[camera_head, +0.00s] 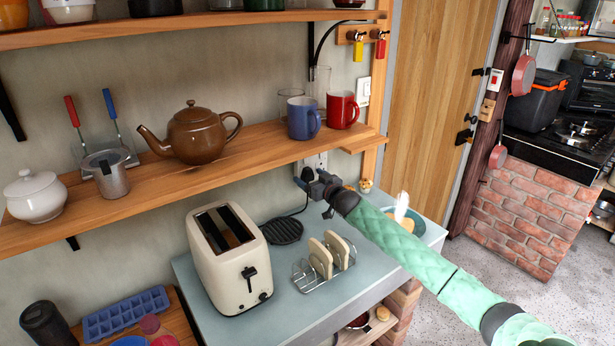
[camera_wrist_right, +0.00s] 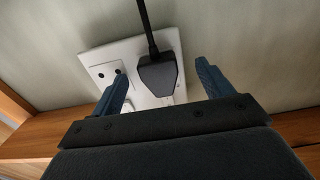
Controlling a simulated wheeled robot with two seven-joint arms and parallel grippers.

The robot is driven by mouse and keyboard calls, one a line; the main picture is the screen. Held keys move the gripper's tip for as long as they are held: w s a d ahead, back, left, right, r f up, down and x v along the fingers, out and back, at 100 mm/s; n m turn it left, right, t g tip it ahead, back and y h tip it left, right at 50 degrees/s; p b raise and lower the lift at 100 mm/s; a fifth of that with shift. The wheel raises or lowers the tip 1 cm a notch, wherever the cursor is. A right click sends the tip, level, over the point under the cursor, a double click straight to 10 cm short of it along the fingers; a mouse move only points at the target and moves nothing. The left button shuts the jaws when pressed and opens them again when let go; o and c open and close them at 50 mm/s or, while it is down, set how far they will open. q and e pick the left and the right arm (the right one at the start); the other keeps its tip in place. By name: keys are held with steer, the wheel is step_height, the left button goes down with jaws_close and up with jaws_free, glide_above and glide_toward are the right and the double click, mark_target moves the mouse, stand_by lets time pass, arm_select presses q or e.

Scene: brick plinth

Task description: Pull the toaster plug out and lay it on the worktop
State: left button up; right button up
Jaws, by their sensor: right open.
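The cream toaster (camera_head: 222,272) stands on the grey-blue worktop (camera_head: 290,315) below the shelf. In the right wrist view its black plug (camera_wrist_right: 160,76) sits in one half of a white double wall socket (camera_wrist_right: 105,70), with the black cord (camera_wrist_right: 147,25) running from it. The socket also shows in the head view (camera_head: 321,160). My right gripper (camera_head: 307,180) is at the socket, open. In the wrist view its blue fingers (camera_wrist_right: 162,75) stand apart on either side of the plug, with gaps visible. The plug is largely hidden by the gripper in the head view. My left gripper is not in view.
The wooden shelf (camera_head: 250,150) just above the socket holds a blue mug (camera_head: 302,118), a red mug (camera_head: 342,110) and a brown teapot (camera_head: 200,135). A toast rack (camera_head: 324,262) and a black round mat (camera_head: 282,231) are on the worktop. Its front right part is clear.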

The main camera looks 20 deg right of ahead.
steer(key=c, duration=1.7)
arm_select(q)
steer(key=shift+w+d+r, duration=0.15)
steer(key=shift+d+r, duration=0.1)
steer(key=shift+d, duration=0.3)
arm_select(e)
steer(key=shift+s, duration=0.1)
steer(key=shift+s+d+p, duration=0.2)
steer(key=shift+s+p, duration=0.15)
steer(key=shift+s, duration=0.1)
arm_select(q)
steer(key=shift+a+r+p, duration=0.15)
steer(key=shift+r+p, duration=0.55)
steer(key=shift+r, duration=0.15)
arm_select(e)
steer(key=shift+v, duration=2.4)
